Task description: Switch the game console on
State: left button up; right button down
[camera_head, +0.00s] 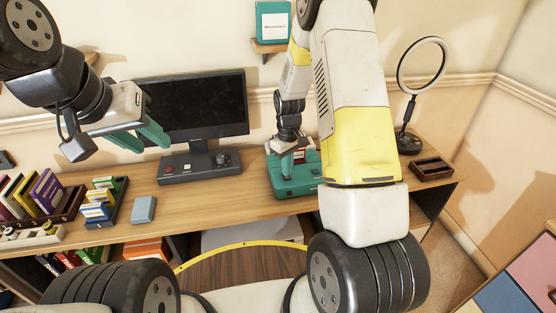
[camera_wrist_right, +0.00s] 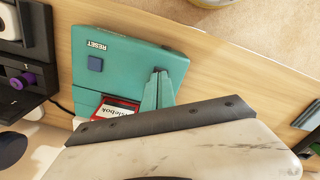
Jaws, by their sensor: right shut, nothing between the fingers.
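The game console is a teal box (camera_head: 287,188) on the desk, right of the monitor; it also fills the upper middle of the right wrist view (camera_wrist_right: 120,48). A red-labelled cartridge (camera_wrist_right: 117,108) sits in it. A dark square button (camera_wrist_right: 95,64) is marked RESET. My right gripper (camera_wrist_right: 160,72) is shut and empty, its fingertips over the console's top on the side away from RESET. Whatever lies under the fingertips is hidden, and I cannot tell whether they touch. My left gripper (camera_head: 153,142) is open and empty, raised in front of the monitor's left side.
The monitor (camera_head: 200,105) has a dark screen. A black control box (camera_head: 195,167) with a joystick stands in front of it. Cartridge racks (camera_head: 105,200) and a blue box (camera_head: 143,210) are at left. A ring lamp (camera_head: 408,140) and wooden tray (camera_head: 431,168) are at right.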

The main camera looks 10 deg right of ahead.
jog(key=shift+f, duration=0.85)
dwell(0.3)
jog(key=shift+r, duration=3.55)
jog(key=s+r+m+t, duration=0.15)
jog(key=s+r, duration=0.25)
jog(key=r, duration=0.7)
jog(key=s+a+r+m+t+y, duration=0.1)
jog(key=s+r+m+t, duration=0.1)
jog(key=s+r, duration=0.5)
jog(key=s+a+r+m+t+y, duration=0.1)
jog(key=s+r+m+t, duration=0.1)
jog(key=s+r, duration=0.6)
jog(key=s, duration=0.5)
jog(key=shift+s+r+t, duration=0.15)
jog(key=shift+t, duration=0.2)
jog(key=shift+a, duration=0.1)
